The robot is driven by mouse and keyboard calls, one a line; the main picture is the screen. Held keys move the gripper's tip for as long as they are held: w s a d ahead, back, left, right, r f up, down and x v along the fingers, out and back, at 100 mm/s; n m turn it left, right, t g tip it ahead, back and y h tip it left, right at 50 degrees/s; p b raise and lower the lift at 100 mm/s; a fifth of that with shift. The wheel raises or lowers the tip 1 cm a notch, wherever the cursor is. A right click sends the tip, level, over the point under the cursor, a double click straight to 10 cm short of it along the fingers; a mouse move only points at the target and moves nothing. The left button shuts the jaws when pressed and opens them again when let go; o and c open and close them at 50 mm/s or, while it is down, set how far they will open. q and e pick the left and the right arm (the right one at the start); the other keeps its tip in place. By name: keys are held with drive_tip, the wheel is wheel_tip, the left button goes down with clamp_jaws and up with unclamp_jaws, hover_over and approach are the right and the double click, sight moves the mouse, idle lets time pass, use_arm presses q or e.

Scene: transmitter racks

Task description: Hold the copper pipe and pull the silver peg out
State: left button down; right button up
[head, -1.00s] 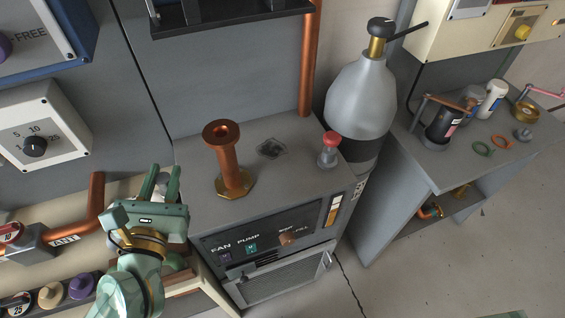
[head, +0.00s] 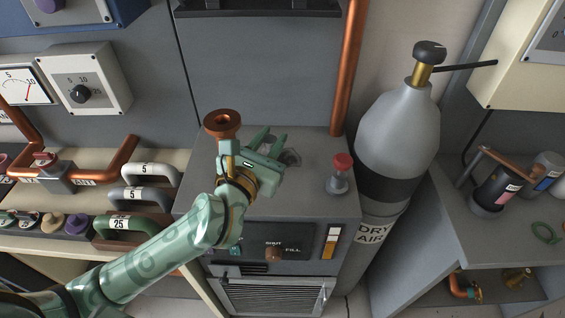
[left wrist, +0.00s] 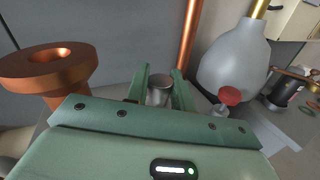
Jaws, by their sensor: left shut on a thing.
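A short upright copper pipe (head: 222,124) with a wide flanged top stands on the grey cabinet, its lower part hidden behind my left arm. In the left wrist view it fills the left side (left wrist: 48,72). My left gripper (head: 270,138) is just right of it over the cabinet top, not touching its flange. Its fingers, also in the left wrist view (left wrist: 161,84), are shut on the silver peg (left wrist: 160,93), a short grey cylinder. The peg's lower end is hidden, so I cannot tell whether it sits in anything. My right gripper is out of view.
A red-capped fitting (head: 341,174) stands on the cabinet's right part. A grey gas bottle (head: 398,125) is right of the cabinet. A long vertical copper pipe (head: 349,70) runs behind. Several handled blocks (head: 150,172) fill the left shelf.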

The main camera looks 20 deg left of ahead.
use_arm(q)
drive_tip(key=w+f+b, duration=0.1)
drive_tip(key=f, duration=0.1)
drive_tip(key=w+f+b, duration=0.1)
drive_tip(key=f, duration=0.2)
drive_tip(key=w+d+f+b, duration=0.1)
drive_tip(key=w+f, duration=0.1)
drive_tip(key=f, duration=0.1)
drive_tip(key=shift+f, duration=0.25)
drive_tip(key=shift+s+r, duration=0.1)
drive_tip(key=shift+r, duration=0.05)
drive_tip(key=c, duration=1.6)
unclamp_jaws()
drive_tip(key=shift+f+b, duration=0.25)
drive_tip(key=shift+b, duration=0.05)
drive_tip(key=o, duration=0.4)
drive_tip(key=shift+r, duration=0.1)
